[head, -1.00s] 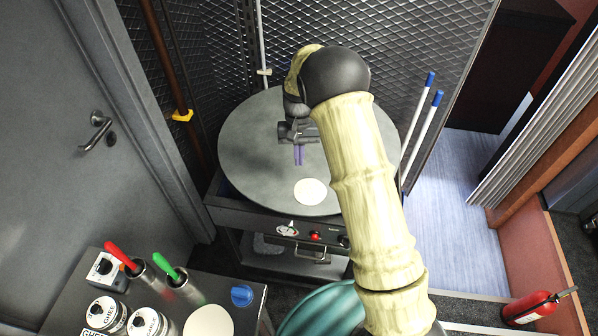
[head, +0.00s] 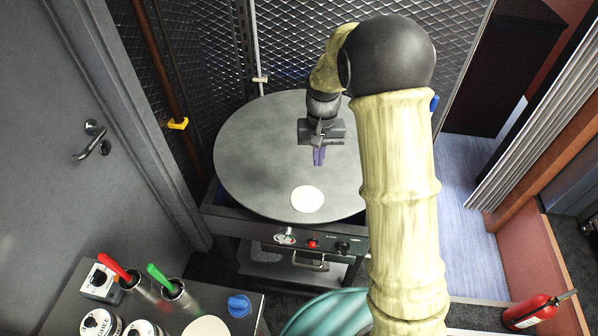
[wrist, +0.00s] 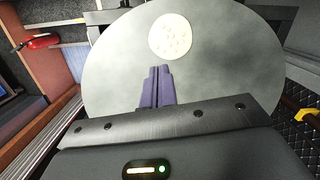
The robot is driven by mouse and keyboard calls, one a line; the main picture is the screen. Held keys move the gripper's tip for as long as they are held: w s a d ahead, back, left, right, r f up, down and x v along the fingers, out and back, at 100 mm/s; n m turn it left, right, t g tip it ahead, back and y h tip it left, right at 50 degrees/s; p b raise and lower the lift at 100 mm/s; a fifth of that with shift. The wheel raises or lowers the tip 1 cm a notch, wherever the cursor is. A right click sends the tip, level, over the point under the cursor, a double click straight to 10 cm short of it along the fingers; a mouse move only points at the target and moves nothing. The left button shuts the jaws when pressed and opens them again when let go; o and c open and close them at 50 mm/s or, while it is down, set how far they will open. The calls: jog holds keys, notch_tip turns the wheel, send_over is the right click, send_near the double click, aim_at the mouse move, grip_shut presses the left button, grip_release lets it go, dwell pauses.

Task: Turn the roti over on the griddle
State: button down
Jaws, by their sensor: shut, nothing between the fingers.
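The roti (head: 307,199), a pale round disc, lies flat near the front edge of the large grey round griddle (head: 250,150). In the wrist view the roti (wrist: 171,37) shows small brownish spots on its upper face, beyond my fingertips on the griddle (wrist: 115,60). My gripper (head: 319,157) is above the griddle, behind and slightly right of the roti, fingers pointing down. In the wrist view its purple fingers (wrist: 158,72) are together and empty, apart from the roti. My arm hides the right part of the griddle in the head view.
A side counter (head: 60,300) at front left holds jars, a red-handled tool (head: 113,267), a green-handled tool (head: 160,275), a blue knob-like item (head: 239,305) and another pale disc (head: 206,327). Mesh walls stand behind the griddle. A fire extinguisher (head: 535,310) is at right.

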jog(key=s+d+r+t, duration=0.1)
jog(key=s+d, duration=0.3)
jog(key=s, duration=0.5)
jog(key=s+d+r+t, duration=0.2)
jog(key=s+d, duration=0.2)
jog(key=s, duration=0.5)
jog(key=shift+d+r+t, duration=0.2)
jog(key=shift+r+t, duration=0.1)
jog(key=shift+t, duration=0.1)
